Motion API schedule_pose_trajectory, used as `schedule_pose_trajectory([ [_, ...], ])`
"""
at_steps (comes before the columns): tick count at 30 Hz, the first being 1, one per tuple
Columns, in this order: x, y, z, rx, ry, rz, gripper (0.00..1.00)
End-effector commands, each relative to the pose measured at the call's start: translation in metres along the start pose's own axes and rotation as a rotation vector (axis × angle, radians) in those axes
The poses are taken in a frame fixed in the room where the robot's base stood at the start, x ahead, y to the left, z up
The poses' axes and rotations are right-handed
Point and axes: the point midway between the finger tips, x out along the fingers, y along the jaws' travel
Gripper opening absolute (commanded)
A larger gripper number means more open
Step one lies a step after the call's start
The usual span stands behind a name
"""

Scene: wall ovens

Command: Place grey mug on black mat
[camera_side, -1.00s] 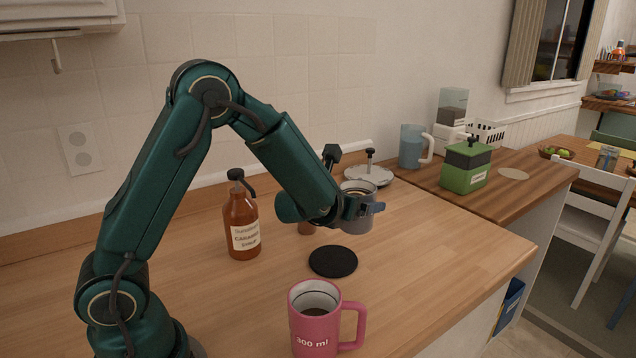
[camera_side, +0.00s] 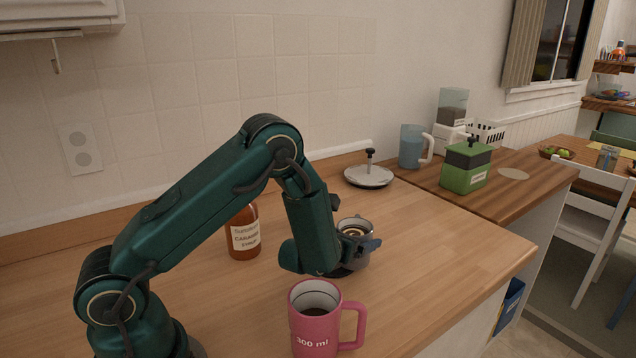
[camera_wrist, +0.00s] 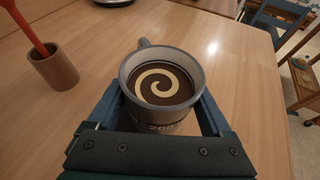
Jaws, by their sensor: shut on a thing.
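The grey mug (camera_side: 352,228) stands upright in my gripper (camera_side: 368,246), low over the counter behind the pink mug. In the wrist view the mug (camera_wrist: 165,92) holds dark coffee with a pale swirl, and its handle points away from my gripper. My gripper (camera_wrist: 160,108) is shut around the mug's sides, one finger on each side. The black mat is mostly hidden behind my gripper in the side view; a dark sliver low beside the mug may be its edge. I cannot tell whether the mug's base touches it.
A pink mug (camera_side: 316,325) stands close in front. A brown syrup bottle (camera_side: 244,236) is at the left. A brown cup with a red utensil (camera_wrist: 52,68) shows in the wrist view.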

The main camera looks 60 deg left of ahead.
Motion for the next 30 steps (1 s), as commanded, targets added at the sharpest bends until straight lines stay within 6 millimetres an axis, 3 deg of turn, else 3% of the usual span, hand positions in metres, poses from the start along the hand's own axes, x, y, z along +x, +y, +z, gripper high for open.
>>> schedule_pose_trajectory([
  [12,0.001,0.000,-0.002,0.001,-0.004,-0.001,0.00],
  [13,0.002,0.000,-0.003,0.001,0.000,0.000,0.88],
  [14,0.001,0.000,-0.003,0.001,-0.001,0.000,0.99],
  [24,0.000,0.000,0.000,-0.001,-0.002,0.000,1.00],
  [30,-0.022,-0.001,0.000,0.003,0.000,-0.004,1.00],
])
